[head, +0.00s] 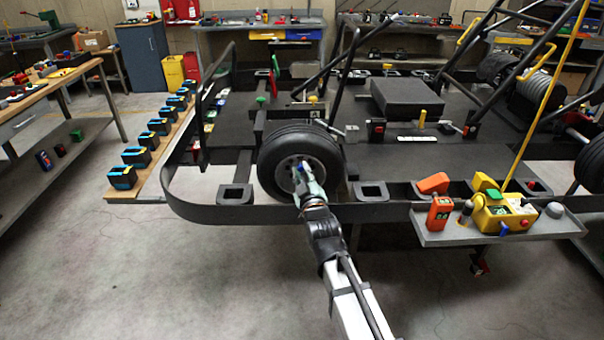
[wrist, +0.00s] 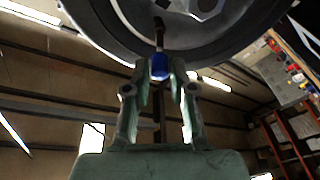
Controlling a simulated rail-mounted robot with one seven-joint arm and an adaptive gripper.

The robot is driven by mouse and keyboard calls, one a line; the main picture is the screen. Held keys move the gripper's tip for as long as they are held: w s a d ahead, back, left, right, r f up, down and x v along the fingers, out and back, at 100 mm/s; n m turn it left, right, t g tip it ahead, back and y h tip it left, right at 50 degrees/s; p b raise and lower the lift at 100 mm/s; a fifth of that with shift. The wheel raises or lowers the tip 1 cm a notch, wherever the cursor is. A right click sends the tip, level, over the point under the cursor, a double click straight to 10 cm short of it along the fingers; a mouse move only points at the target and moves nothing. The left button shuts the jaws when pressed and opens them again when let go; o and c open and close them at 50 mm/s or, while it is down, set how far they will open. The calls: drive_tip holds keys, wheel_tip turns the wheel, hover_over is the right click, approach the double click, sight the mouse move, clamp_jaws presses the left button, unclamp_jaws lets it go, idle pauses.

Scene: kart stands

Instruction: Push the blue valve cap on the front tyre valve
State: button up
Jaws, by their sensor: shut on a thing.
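The front tyre (head: 270,158) is mounted on the black kart, its grey wheel rim facing me. My gripper (head: 300,170) reaches up to the wheel in the head view. In the wrist view my gripper (wrist: 160,68) is shut on the small blue valve cap (wrist: 160,66), held between the fingertips. The thin dark valve stem (wrist: 159,36) of the wheel lies in line with the cap, right above it in the picture. The cap's edge appears to be at the stem's end; I cannot tell how far it is on. The fingers hide the cap's sides.
A black kart bumper bar (head: 215,213) curves around the wheel's left and passes below it. A grey side tray (head: 470,238) at the right holds a yellow box (head: 505,212) and orange items. The floor in front is clear.

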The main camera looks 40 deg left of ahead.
drive_tip(key=shift+w+a+f+b, duration=0.2)
drive_tip(key=shift+w+a+b, duration=0.25)
drive_tip(key=shift+w+b, duration=0.1)
drive_tip(key=shift+w+a+f+b, duration=0.15)
drive_tip(key=shift+w+a+b, duration=0.3)
drive_tip(key=shift+w, duration=0.1)
idle(0.3)
drive_tip(key=o, duration=0.8)
drive_tip(key=shift+s+d, duration=0.1)
drive_tip(key=v, duration=1.1)
drive_tip(key=shift+s+d, duration=0.25)
drive_tip(key=shift+d, duration=0.05)
drive_tip(key=shift+f, duration=0.1)
